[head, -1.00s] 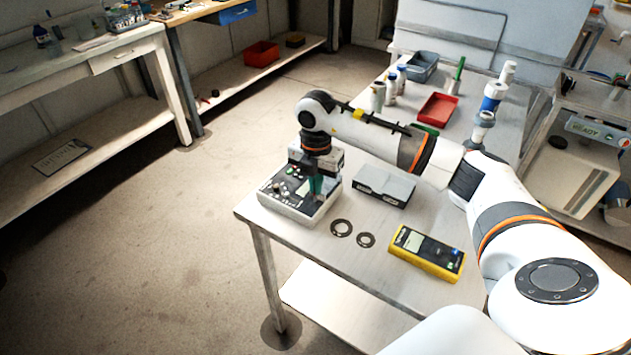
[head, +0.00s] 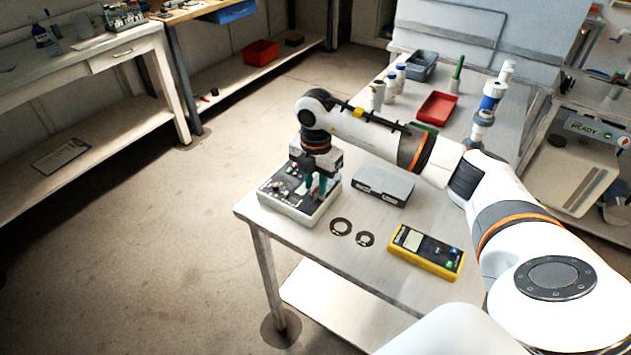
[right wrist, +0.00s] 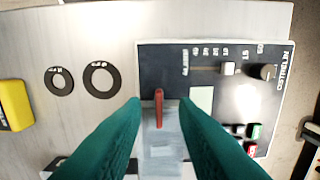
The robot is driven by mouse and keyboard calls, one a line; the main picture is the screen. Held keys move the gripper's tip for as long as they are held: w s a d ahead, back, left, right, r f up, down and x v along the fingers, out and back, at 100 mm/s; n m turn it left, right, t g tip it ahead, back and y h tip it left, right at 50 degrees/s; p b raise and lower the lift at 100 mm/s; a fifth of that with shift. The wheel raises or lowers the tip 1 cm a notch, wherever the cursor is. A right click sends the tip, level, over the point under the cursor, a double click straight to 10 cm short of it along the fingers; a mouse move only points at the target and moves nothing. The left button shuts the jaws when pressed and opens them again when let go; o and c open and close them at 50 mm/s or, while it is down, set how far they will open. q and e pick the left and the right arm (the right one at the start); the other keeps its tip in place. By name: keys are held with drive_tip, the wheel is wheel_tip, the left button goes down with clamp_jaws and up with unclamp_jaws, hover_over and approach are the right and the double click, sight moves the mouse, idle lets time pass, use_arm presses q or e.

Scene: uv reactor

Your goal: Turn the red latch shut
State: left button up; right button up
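The red latch (right wrist: 159,108) is a thin red bar in the right wrist view, pointing nearly straight up the picture. It sits on a pale grey plate (right wrist: 162,150) at the edge of the dark-faced control box (right wrist: 205,85). My right gripper (right wrist: 160,106) is open, with one green finger on each side of the latch and a gap to both. The latch is too small to make out surely there. My left gripper is out of view.
Two dark rings (head: 341,227) and a yellow meter (head: 427,252) lie on the table to the right of the box. A grey case (head: 383,186) stands close beside it. Bottles (head: 390,85) and a red tray (head: 438,108) are farther back.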

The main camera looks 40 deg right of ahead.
sight(316, 189)
wheel_tip(316, 189, up, 12)
drive_tip(key=b, duration=0.2)
idle(0.5)
idle(0.4)
